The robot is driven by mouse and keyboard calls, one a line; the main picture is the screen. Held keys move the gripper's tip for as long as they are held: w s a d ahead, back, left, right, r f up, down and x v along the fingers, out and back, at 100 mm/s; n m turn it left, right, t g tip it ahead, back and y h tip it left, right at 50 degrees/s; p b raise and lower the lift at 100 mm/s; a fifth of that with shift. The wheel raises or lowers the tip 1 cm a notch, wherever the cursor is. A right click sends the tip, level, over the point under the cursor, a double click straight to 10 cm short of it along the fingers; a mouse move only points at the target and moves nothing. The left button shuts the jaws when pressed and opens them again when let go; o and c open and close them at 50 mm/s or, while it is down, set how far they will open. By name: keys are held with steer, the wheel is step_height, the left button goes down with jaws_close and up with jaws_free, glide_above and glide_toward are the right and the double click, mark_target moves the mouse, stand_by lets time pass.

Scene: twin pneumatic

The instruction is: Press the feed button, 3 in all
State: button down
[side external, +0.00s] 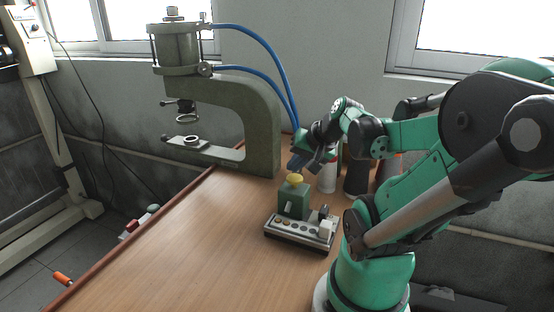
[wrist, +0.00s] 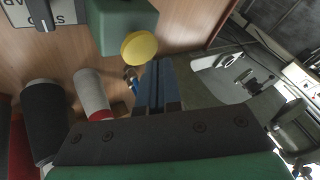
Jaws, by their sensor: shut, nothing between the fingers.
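A yellow round button (side external: 294,179) sits on top of a green box (side external: 293,202) near the middle of the wooden table. No feed label is legible on it. The button (wrist: 139,48) and part of the green box (wrist: 118,22) also show in the wrist view. My gripper (side external: 293,168) is shut and empty, its blue fingers tilted down just above the button in the side view. In the wrist view the shut fingertips (wrist: 157,64) lie just to the right of the button. I cannot tell whether they touch it.
A low panel (side external: 285,238) with small round parts and a switch lies before the box. A green C-frame press (side external: 262,115) with blue hoses (side external: 272,52) stands behind left. White (side external: 327,180) and dark (side external: 355,182) cylinders stand right. The table's left front is clear.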

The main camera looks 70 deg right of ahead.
mark_target(296, 177)
steer(key=shift+r, duration=0.25)
steer(key=shift+r, duration=0.1)
steer(key=shift+r, duration=2.4)
stand_by(0.8)
step_height(296, 177, up, 4)
steer(key=shift+f, duration=0.1)
stand_by(0.4)
steer(key=shift+f, duration=4.4)
steer(key=shift+f, duration=0.15)
